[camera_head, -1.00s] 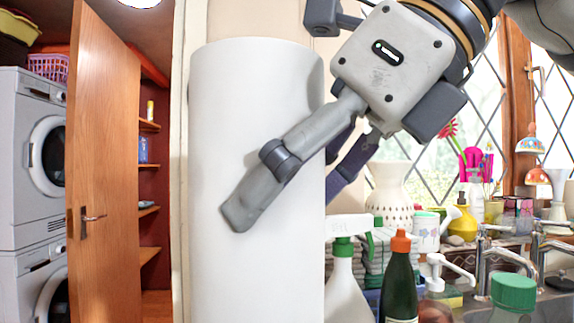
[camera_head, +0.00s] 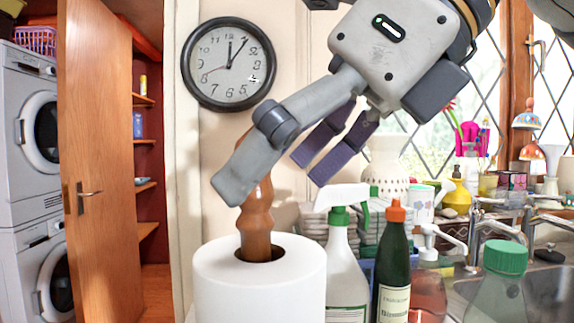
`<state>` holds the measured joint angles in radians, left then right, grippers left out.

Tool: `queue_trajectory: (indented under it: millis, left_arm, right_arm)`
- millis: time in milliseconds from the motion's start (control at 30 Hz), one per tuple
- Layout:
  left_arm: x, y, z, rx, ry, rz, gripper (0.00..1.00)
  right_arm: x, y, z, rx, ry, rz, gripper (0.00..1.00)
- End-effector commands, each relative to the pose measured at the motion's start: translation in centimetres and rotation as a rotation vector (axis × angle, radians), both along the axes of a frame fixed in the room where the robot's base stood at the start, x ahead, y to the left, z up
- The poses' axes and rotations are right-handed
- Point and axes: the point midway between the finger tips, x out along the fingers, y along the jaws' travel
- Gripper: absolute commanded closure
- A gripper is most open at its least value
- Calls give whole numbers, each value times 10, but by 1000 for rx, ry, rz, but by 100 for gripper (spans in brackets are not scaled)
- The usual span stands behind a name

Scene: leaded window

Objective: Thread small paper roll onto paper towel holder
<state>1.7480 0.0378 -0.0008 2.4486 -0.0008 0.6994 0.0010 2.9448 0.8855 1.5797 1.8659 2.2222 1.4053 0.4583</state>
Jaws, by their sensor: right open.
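The white paper roll (camera_head: 260,298) stands upright at the bottom of the head view, its lower part cut off by the frame edge. The brown turned wooden post (camera_head: 257,222) of the towel holder rises out of the roll's core, so the roll is around the post. My right gripper (camera_head: 277,178) is open above the roll, clear of it. I cannot tell whether finger and post touch. My left gripper is not in view.
A white spray bottle (camera_head: 342,250), a dark green bottle (camera_head: 393,262) and a green-capped bottle (camera_head: 500,288) stand close to the roll's right. Behind them are the sink taps (camera_head: 478,222) and leaded window. A wall clock (camera_head: 229,64) hangs behind; an open wooden door (camera_head: 98,170) is at left.

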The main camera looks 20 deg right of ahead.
Motion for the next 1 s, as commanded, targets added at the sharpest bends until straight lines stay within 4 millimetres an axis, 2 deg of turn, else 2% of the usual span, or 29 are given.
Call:
queue_trajectory:
  millis: [133, 233, 500, 667, 1000]
  left_arm:
    - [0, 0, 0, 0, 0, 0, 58]
    - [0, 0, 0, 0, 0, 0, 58]
    - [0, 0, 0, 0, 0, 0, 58]
    - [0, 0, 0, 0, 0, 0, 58]
    - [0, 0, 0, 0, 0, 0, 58]
  right_arm:
    - [0, 0, 1, 0, 0, 0, 0]
    - [-5, -5, 9, 2, -3, -1, 0]
    - [-41, -38, 60, 4, -2, 1, 0]
    - [-56, -52, 81, 3, -2, 1, 0]
    - [-61, -57, 87, 1, -1, 0, 0]
